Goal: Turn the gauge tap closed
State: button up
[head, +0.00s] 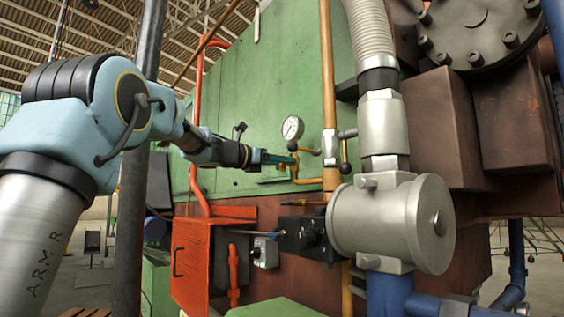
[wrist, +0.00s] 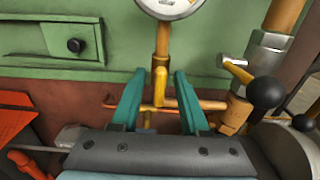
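The pressure gauge (head: 292,128) is a white dial on the green furnace wall; its lower rim shows in the wrist view (wrist: 170,6). Below it, on a brass stem, is the gauge tap with a yellow lever (wrist: 160,86), which looks upright in the wrist view. My gripper (wrist: 158,88) has two teal fingers, one on each side of the lever, open with a visible gap on both sides. In the head view my gripper (head: 282,159) reaches the tap from the left. The tap's lower part is partly hidden by my gripper body in the wrist view.
A brass side pipe (wrist: 198,104) runs right to a vertical pipe (head: 329,90). There a second lever with a black ball knob (wrist: 267,92) sticks out. An orange box (head: 190,265) and a grey cylinder valve (head: 375,222) stand lower down. A green ledge (wrist: 60,72) lies left of the tap.

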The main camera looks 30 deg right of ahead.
grip_shut()
jog(key=shift+m+b, duration=0.3)
jog(key=shift+b, duration=0.05)
dwell(0.3)
jog(key=m+b, duration=0.2)
jog(key=shift+s+f+m+b, duration=0.1)
jog(key=shift+f+m+b, duration=0.1)
jog(key=shift+m+b, duration=0.15)
jog(key=m+b, duration=0.4)
jog(key=m, duration=0.1)
jog(key=m+b, duration=0.3)
jog(key=m, duration=0.2)
jog(key=shift+s+f, duration=0.1)
jog(key=m+b, duration=0.2)
jog(key=m, duration=0.2)
jog(key=shift+m, duration=0.25)
